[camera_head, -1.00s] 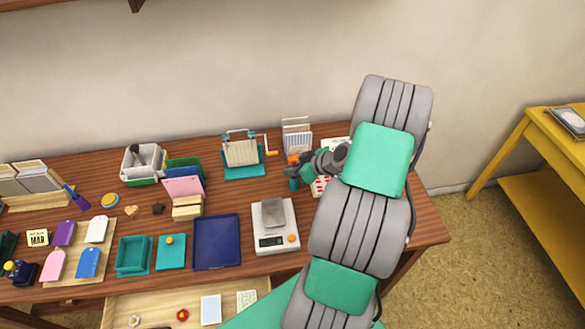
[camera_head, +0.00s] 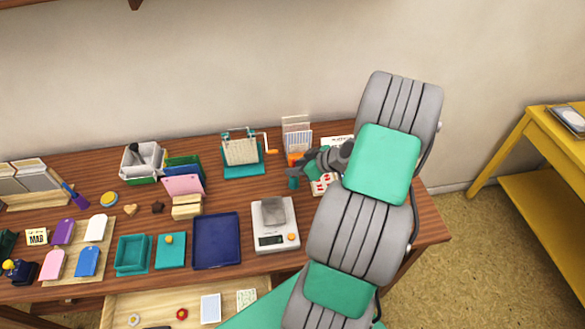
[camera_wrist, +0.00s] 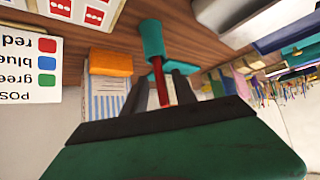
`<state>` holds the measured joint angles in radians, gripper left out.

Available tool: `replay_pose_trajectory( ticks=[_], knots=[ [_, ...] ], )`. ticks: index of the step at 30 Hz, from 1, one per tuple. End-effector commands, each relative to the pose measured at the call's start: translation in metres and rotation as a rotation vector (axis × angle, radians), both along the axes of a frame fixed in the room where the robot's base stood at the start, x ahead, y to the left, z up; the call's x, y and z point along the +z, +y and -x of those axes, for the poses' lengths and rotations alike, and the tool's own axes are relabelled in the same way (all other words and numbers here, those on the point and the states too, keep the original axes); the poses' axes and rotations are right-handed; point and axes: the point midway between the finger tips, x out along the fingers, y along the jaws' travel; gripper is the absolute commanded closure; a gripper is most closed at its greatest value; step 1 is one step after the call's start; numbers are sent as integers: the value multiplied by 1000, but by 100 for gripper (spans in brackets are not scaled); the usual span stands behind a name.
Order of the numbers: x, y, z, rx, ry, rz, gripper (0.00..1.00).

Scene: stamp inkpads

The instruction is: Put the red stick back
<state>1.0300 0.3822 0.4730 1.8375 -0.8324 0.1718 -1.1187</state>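The red stick (camera_wrist: 160,84) shows in the wrist view as a thin red shaft, with its far end at a teal cylinder (camera_wrist: 152,38). The cylinder also shows in the head view (camera_head: 294,183), upright at the back right of the table; the red shaft cannot be made out there. My gripper (camera_wrist: 160,78) has its two dark fingers apart, one on each side of the red shaft, with visible gaps. In the head view my gripper (camera_head: 311,165) is just right of the teal cylinder. The near end of the stick is hidden by my gripper.
An orange block (camera_wrist: 110,62) and a striped rack (camera_head: 297,137) stand close behind my gripper. A card with red, blue and green labels (camera_wrist: 32,66) lies nearby. A scale (camera_head: 275,224) is in front. Bare wood lies left of the cylinder.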

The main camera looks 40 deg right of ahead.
Motion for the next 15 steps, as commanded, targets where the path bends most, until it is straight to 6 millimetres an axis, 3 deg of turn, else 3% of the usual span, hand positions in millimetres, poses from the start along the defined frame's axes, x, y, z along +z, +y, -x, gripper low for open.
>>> replay_pose_trajectory(
  ticks=[9,15],
  knots=[
    [52,-22,55,-3,-2,3,67],
    [65,-25,68,0,-1,0,67]
  ],
)
